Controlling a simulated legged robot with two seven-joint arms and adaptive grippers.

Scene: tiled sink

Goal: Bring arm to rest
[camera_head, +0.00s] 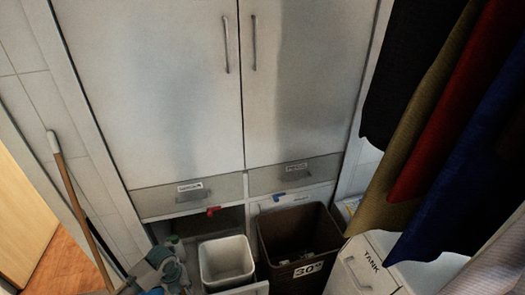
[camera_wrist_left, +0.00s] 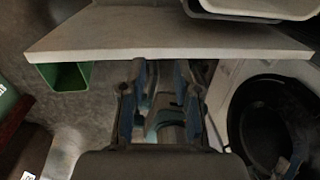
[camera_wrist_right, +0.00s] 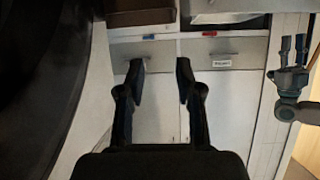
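My left arm (camera_head: 160,268) shows at the lower left of the head view, beside the white bin. In the left wrist view my left gripper (camera_wrist_left: 160,78) has its fingers apart, with nothing clearly held between them. The left gripper also shows at the right of the right wrist view (camera_wrist_right: 293,48), apart from my right gripper. In the right wrist view my right gripper (camera_wrist_right: 160,66) is open and empty, with the cabinet front behind it. I cannot make out the right gripper in the head view.
A tall cabinet (camera_head: 160,95) stands ahead. Below are a white bin (camera_head: 226,262) and a brown bin (camera_head: 285,235). Clothes (camera_head: 440,125) hang at the right above a white tank box (camera_head: 358,270). A broom (camera_head: 75,205) leans left. A pale shelf edge (camera_wrist_left: 170,45) crosses the left wrist view.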

